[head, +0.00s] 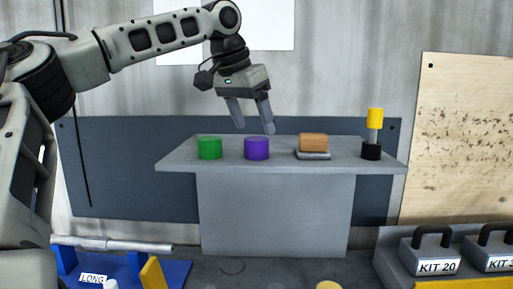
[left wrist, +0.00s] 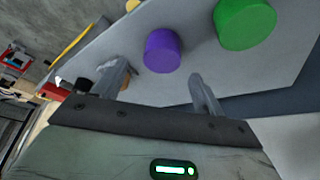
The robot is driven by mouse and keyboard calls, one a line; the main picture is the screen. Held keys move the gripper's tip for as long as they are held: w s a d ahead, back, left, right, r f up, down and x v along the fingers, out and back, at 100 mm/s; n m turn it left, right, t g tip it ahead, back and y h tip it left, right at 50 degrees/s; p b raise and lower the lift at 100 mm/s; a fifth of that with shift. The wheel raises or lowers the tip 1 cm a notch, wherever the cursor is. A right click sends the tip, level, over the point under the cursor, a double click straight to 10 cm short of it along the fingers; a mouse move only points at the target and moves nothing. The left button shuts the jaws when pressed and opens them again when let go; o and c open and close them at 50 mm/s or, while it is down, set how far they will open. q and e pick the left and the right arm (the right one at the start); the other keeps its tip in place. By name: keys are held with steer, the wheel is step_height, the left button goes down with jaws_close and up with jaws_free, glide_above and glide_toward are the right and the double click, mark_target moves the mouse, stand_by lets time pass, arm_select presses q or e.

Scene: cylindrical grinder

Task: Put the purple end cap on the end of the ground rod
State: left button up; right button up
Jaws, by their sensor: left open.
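The purple end cap (head: 256,149) stands on the grey shelf (head: 275,215), between a green cap (head: 209,148) and a wooden-topped block. My left gripper (head: 253,128) is open and empty just above the purple cap, fingers pointing down. In the left wrist view the purple cap (left wrist: 162,50) shows between and beyond the two spread fingers, apart from them. A silvery rod (head: 120,244) lies level at lower left, by a blue holder (head: 175,272) labelled LONG. Its left part is hidden behind my arm. My right gripper is not in view.
The green cap stands close left of the purple one. To the right are the wooden-topped block (head: 313,143) and a yellow-and-black upright piece (head: 374,118). A yellow part (head: 152,273) rises from the blue holder.

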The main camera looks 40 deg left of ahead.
mark_target(257, 138)
arm_select(q)
steer(key=x, duration=0.5)
steer(key=shift+s+a, duration=0.1)
steer(key=shift+s, duration=0.1)
steer(key=c, duration=1)
steer(key=shift+c, duration=0.2)
